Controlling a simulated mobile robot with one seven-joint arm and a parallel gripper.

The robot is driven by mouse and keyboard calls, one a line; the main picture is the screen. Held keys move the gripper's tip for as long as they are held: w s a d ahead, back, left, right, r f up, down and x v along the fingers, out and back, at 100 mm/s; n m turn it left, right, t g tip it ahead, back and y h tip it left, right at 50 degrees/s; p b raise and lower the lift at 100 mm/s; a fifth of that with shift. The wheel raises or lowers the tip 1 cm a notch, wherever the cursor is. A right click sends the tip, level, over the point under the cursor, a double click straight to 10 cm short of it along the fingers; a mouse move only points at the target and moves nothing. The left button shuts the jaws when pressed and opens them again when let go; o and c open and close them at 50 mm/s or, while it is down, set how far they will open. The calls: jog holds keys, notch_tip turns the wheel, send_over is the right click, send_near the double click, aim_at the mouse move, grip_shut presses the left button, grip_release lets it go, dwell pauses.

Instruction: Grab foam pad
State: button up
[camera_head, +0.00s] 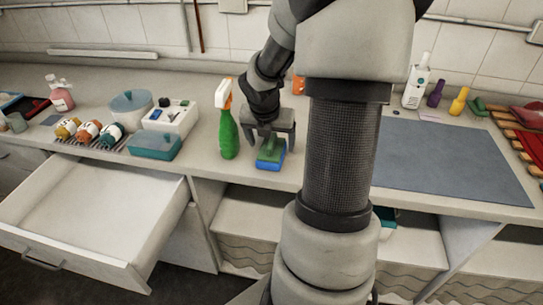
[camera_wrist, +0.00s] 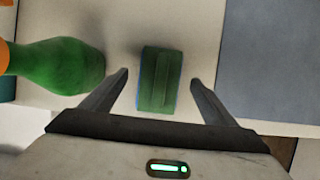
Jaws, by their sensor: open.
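The foam pad (camera_head: 270,154) is a small block with a green top and a blue lower layer. It lies on the countertop near its front edge. In the wrist view the foam pad (camera_wrist: 160,80) sits between my open fingers, with a gap on each side. My gripper (camera_head: 270,137) is above the pad, pointing down, open and empty. It also shows in the wrist view (camera_wrist: 160,78), with one finger on each side of the pad. I cannot tell the exact height of the fingertips over the counter.
A green spray bottle (camera_head: 228,130) with an orange and white head stands close left of the pad. A teal box (camera_head: 155,146) is further left. An open drawer (camera_head: 95,205) juts out at the lower left. A grey mat (camera_head: 450,160) lies to the right.

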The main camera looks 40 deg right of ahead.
jog(key=shift+x, duration=1.1)
jog(key=shift+r, duration=0.1)
jog(key=c, duration=1.1)
